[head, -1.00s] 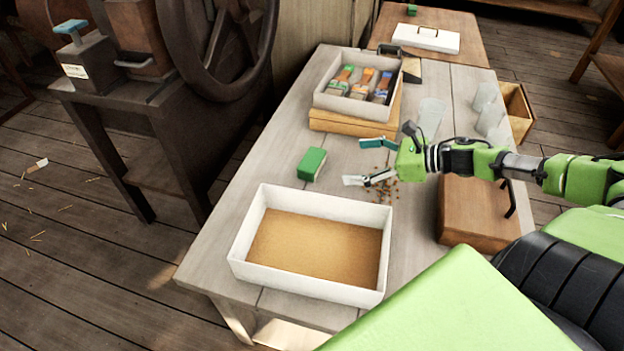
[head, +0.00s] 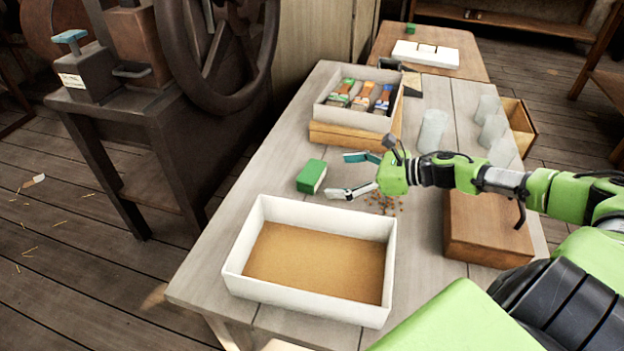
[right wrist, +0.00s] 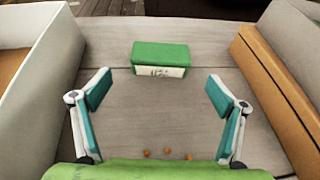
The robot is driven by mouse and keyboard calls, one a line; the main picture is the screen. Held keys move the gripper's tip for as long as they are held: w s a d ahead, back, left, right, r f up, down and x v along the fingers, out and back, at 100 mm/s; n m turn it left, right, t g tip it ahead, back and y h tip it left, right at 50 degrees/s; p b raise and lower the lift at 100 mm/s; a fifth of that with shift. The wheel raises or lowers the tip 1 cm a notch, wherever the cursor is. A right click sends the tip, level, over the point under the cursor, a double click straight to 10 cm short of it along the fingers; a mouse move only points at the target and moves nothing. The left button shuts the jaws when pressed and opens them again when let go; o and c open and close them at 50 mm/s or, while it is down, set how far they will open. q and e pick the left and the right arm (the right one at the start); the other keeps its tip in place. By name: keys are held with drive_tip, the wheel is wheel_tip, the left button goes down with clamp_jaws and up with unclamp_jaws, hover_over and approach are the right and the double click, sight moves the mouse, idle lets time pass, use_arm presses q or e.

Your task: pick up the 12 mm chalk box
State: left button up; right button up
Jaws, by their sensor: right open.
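A green box (head: 311,176) with a pale labelled side lies on the wooden table, behind the white tray. In the right wrist view the green box (right wrist: 160,57) is centred ahead of my fingers, its label facing me; the marking is too small to read surely. My right gripper (head: 343,175) is open and empty, low over the table to the right of the box. In the right wrist view the fingers of my right gripper (right wrist: 158,88) are spread wider than the box, which lies beyond their tips. My left gripper is not in view.
A white tray (head: 238,247) with a tan bottom stands in front of the box. A grey bin (head: 350,116) of brushes on a wooden box (head: 345,139) stands behind. Orange crumbs (head: 388,203) lie under my right gripper. A brown case (head: 485,235) and clear containers (head: 433,130) are at right.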

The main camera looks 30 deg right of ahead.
sight(315, 171)
drive_tip(key=shift+w+a+f, duration=0.2)
drive_tip(key=shift+w+a, duration=0.2)
drive_tip(key=shift+w, duration=0.2)
drive_tip(key=shift+x, duration=1.15)
drive_tip(key=shift+w+a, duration=0.45)
drive_tip(key=shift+w, duration=0.2)
drive_tip(key=shift+w+a+f, duration=0.1)
drive_tip(key=shift+w+a, duration=0.25)
drive_tip(key=shift+w, duration=0.2)
drive_tip(key=shift+w+a+f, duration=0.1)
drive_tip(key=shift+w+a, duration=0.25)
drive_tip(key=shift+w, duration=0.2)
drive_tip(key=shift+w+a+f, duration=0.3)
drive_tip(key=shift+w+f, duration=0.05)
drive_tip(key=shift+w, duration=0.05)
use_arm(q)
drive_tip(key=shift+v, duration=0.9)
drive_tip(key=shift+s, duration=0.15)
use_arm(e)
drive_tip(key=c, duration=1)
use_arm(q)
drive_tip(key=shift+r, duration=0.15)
use_arm(e)
drive_tip(key=shift+c, duration=1.3)
